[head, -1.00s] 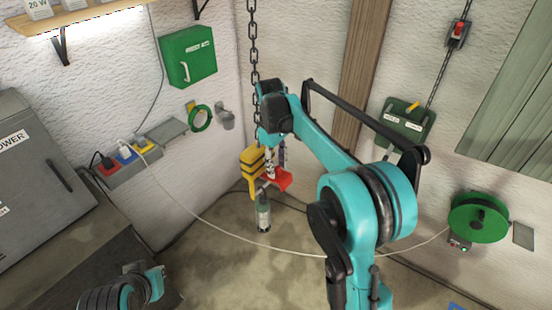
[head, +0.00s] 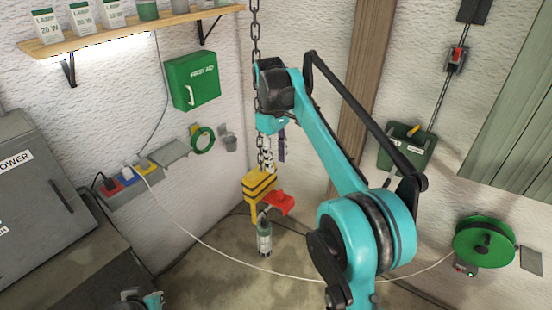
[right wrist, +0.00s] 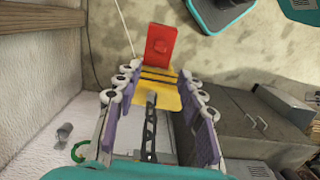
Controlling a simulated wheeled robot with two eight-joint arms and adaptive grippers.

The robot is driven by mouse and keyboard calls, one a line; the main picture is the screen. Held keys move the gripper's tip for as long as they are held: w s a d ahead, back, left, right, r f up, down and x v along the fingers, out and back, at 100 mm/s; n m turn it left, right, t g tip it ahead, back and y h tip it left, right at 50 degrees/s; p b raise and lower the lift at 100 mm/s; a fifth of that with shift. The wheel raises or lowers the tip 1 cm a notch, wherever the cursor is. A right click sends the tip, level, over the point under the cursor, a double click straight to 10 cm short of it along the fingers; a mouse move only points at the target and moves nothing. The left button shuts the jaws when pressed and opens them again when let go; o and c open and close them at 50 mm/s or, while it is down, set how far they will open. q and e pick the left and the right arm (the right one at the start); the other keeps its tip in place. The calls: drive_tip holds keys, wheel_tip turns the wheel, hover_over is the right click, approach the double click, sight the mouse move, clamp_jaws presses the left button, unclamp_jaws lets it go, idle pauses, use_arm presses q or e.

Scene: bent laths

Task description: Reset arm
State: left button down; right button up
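My right gripper (head: 274,158) hangs at the end of the teal right arm, just above a yellow hook block with black stripes (head: 258,190). In the right wrist view, its two purple-padded fingers (right wrist: 163,98) stand apart, with the dark chain (right wrist: 150,125) visible between them. They hold nothing that I can see. The yellow block (right wrist: 160,96) and a flat red piece (right wrist: 161,47) lie beyond the fingertips. In the head view the red piece (head: 279,203) sticks out right of the block. My left gripper is not identifiable.
A chain (head: 256,40) hangs from above beside my right wrist. A pale cable (head: 215,250) sags across the corner. A grey cabinet (head: 35,200) stands left, a green first-aid box (head: 193,80) hangs on the wall, and a green reel (head: 484,241) is at right.

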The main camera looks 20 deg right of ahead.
drive_tip(key=s+f+m+t+b, duration=0.2)
drive_tip(key=s+f+b, duration=0.6)
drive_tip(key=f, duration=0.5)
drive_tip(key=s+f+m+t+b, duration=0.3)
drive_tip(key=s+f+b, duration=0.6)
drive_tip(key=f, duration=0.4)
drive_tip(key=s+f+m+t+b, duration=0.2)
drive_tip(key=s+f+t+b, duration=0.1)
drive_tip(key=s+f+b, duration=0.6)
wheel_tip(320, 180, down, 5)
drive_tip(key=shift+d+r+m+y, duration=0.1)
drive_tip(key=shift+d+m+y, duration=0.15)
drive_tip(key=shift+m+y, duration=0.05)
